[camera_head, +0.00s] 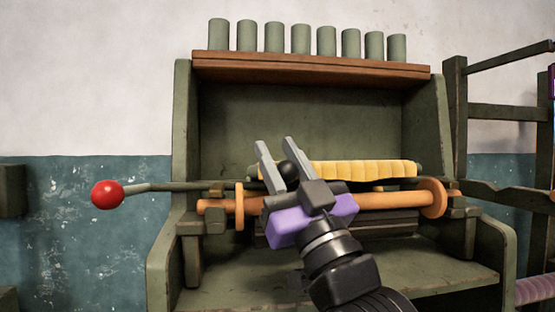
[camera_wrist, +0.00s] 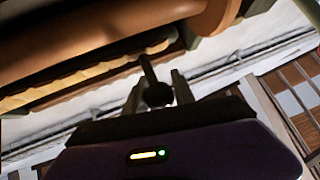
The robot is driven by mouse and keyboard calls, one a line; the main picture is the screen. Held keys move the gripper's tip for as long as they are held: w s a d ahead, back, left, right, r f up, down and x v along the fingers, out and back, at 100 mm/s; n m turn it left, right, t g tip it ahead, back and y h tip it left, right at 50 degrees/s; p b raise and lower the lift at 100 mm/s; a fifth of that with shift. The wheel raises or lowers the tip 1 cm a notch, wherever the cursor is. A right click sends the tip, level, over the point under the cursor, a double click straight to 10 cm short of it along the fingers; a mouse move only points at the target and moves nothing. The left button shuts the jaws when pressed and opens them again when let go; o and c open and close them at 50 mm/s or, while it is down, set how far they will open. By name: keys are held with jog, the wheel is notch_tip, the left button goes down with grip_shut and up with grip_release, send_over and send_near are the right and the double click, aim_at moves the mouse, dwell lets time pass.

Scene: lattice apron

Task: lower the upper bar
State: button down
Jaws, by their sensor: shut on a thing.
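The upper bar (camera_head: 365,169) carries a ribbed yellow cover and lies level across the middle of the green frame, just above an orange roller (camera_head: 385,201). In the wrist view the yellow ribbing (camera_wrist: 75,88) runs beside the large orange roller (camera_wrist: 110,35). My gripper (camera_head: 275,146) is in front of the left part of the bar, its two grey fingers pointing up. They are shut on a black ball knob (camera_head: 290,171). In the wrist view the knob (camera_wrist: 158,95) sits between the fingers (camera_wrist: 156,84), with a short dark stem leading toward the bar.
A red ball (camera_head: 107,194) on a lever sticks out at the left. Orange discs (camera_head: 433,198) stand near the roller's ends. Several green cylinders (camera_head: 300,39) line the brown top shelf (camera_head: 310,68). A dark rack (camera_head: 505,110) stands at the right.

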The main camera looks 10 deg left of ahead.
jog(key=shift+s+f+b, duration=0.3)
jog(key=shift+s+f, duration=0.2)
jog(key=shift+f, duration=0.1)
jog(key=c, duration=1.1)
grip_release()
jog(key=shift+s, duration=0.1)
jog(key=shift+o, duration=0.2)
jog(key=shift+d, duration=0.1)
jog(key=shift+f, duration=0.2)
jog(key=b+v, duration=0.1)
jog(key=v, duration=0.6)
jog(key=shift+s+d+f, duration=0.15)
